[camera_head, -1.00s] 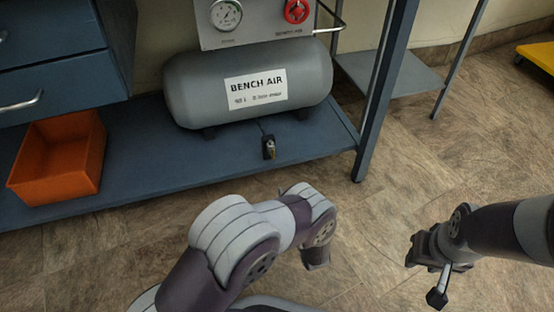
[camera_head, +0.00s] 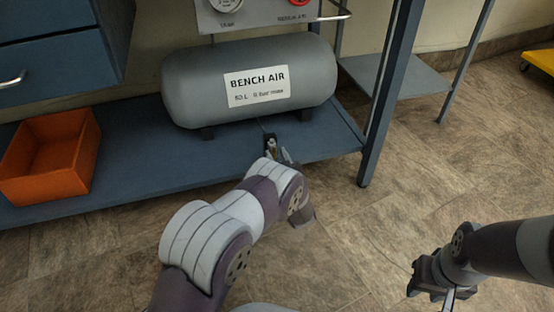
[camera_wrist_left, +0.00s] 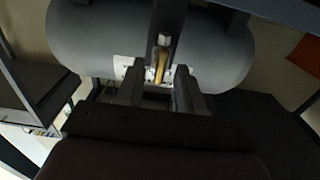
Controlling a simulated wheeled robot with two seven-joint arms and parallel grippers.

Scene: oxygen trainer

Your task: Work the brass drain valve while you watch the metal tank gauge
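The grey tank (camera_head: 250,82) labelled BENCH AIR lies on the blue shelf. Its metal gauge (camera_head: 227,4) is cut by the top edge of the head view, so most of its dial and its needle are out of sight. The brass drain valve (camera_head: 270,147) sits below the tank, partly covered by my left gripper (camera_head: 285,156). In the left wrist view the valve's brass lever (camera_wrist_left: 160,62) shows between the two spread fingers of the left gripper (camera_wrist_left: 158,85); contact is not clear. My right gripper (camera_head: 428,278) is empty over the floor at right.
An orange bin (camera_head: 48,158) stands on the left of the blue shelf (camera_head: 175,160). A blue table leg (camera_head: 388,100) stands right of the tank. A red knob (camera_head: 299,2) is cut at the top edge.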

